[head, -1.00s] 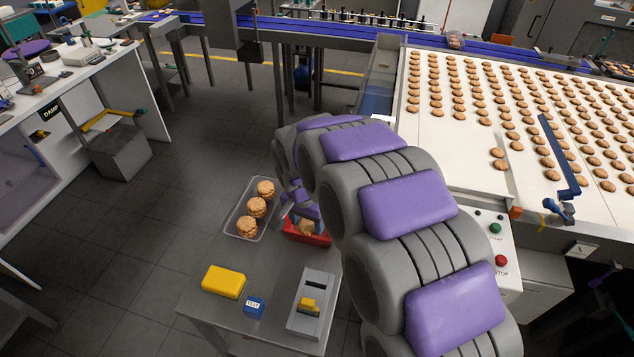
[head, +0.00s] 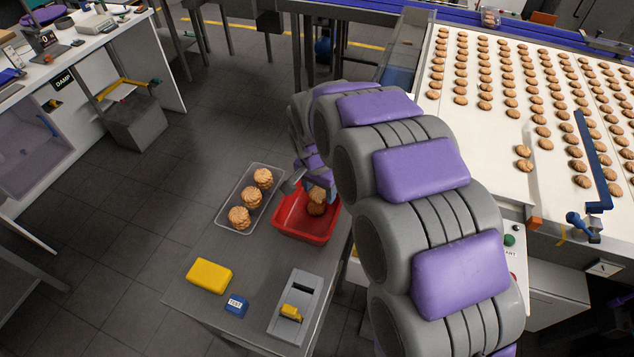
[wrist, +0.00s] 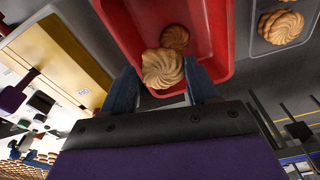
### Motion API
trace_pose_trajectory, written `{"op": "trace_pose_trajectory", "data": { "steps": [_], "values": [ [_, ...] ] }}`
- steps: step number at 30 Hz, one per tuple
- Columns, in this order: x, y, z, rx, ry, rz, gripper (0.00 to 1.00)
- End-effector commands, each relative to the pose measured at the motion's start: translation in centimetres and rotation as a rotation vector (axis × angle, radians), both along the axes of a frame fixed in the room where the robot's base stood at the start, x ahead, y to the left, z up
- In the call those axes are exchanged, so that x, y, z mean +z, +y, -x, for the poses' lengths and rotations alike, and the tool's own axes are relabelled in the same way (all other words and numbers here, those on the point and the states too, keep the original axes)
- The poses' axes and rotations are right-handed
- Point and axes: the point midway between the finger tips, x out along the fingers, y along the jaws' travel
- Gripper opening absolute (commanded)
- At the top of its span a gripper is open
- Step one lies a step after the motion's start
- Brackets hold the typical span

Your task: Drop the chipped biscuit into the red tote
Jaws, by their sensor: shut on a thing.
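The red tote (head: 290,232) stands on the grey side table, open at the top. My gripper (wrist: 163,83) is shut on a round, swirled biscuit (wrist: 161,67), one blue finger on either side. The held biscuit is over the tote; in the head view it shows partly (head: 318,193) beside my arm. A second, smaller-looking biscuit (wrist: 174,37) lies in the tote beyond the held one. I cannot make out a chip on either biscuit.
A clear tray (head: 226,221) with several stacked biscuits stands just left of the tote. A yellow box (head: 209,275), a blue block marked TEST (head: 236,304) and a grey device (head: 306,290) sit at the table's front. The biscuit conveyor (head: 470,130) is at right.

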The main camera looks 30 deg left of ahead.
Motion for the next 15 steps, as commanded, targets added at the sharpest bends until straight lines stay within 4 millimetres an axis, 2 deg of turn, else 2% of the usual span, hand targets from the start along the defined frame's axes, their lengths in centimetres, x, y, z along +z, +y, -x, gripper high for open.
{"op": "trace_pose_trajectory", "data": {
  "steps": [3,9,15],
  "values": [
    [-1.9,0.6,0.0,0.001,0.003,0.007,0.48],
    [-4.2,0.9,0.0,0.002,0.001,0.007,0.48],
    [-4.9,0.4,-0.1,0.001,-0.001,0.002,0.48]
  ]
}}
